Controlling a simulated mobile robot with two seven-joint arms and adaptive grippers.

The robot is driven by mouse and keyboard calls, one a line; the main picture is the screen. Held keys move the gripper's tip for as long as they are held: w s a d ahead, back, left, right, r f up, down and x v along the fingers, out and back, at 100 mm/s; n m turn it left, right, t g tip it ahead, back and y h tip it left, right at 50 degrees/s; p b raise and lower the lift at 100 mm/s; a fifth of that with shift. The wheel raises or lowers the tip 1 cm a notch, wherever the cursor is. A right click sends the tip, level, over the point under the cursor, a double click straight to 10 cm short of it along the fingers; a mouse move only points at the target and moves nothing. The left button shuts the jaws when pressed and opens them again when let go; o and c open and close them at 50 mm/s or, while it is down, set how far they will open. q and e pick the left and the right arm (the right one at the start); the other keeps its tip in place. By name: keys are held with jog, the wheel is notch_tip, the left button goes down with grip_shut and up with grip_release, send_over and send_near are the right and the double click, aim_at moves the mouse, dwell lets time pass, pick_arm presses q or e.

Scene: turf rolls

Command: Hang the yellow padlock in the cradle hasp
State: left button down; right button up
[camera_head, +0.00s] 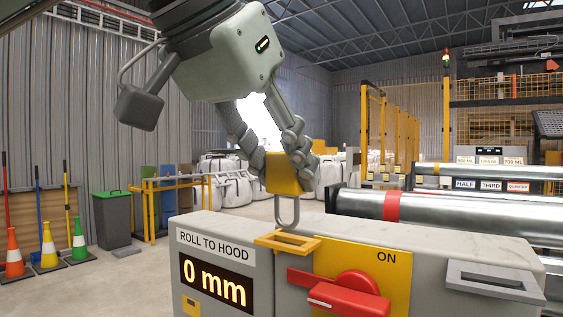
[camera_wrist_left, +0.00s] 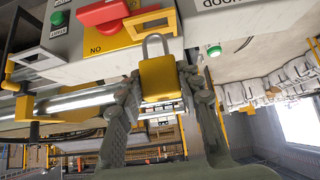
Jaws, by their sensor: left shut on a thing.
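The yellow padlock (camera_head: 284,174) is between the fingers of my left gripper (camera_head: 278,166), which is shut on its body. Its grey shackle (camera_head: 288,213) points down. In the wrist view, which is upside down, the padlock (camera_wrist_left: 159,79) sits between the fingertips (camera_wrist_left: 160,88). A yellow open frame (camera_head: 287,242), which looks like the hasp, juts from the top edge of the grey console (camera_head: 240,228). The shackle's lower end is close above or beside this frame; I cannot tell whether they touch. My right gripper is not in view.
A red rotary switch (camera_head: 355,292) on a yellow plate (camera_head: 385,262) sits just right of the hasp. A grey frame (camera_head: 453,275) juts out farther right. Metal rollers (camera_head: 450,215) lie behind the console. Cones (camera_head: 48,248) and a bin (camera_head: 115,219) stand at left.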

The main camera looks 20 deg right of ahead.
aim_at(285, 217)
pick_arm(q)
jog(key=shift+p, duration=0.35)
dwell(0.7)
jog(key=shift+f+b, duration=1.85)
jog(key=shift+f, duration=0.7)
jog(key=c, duration=1)
grip_release()
jog(key=shift+o, duration=0.2)
jog(key=v, duration=1.2)
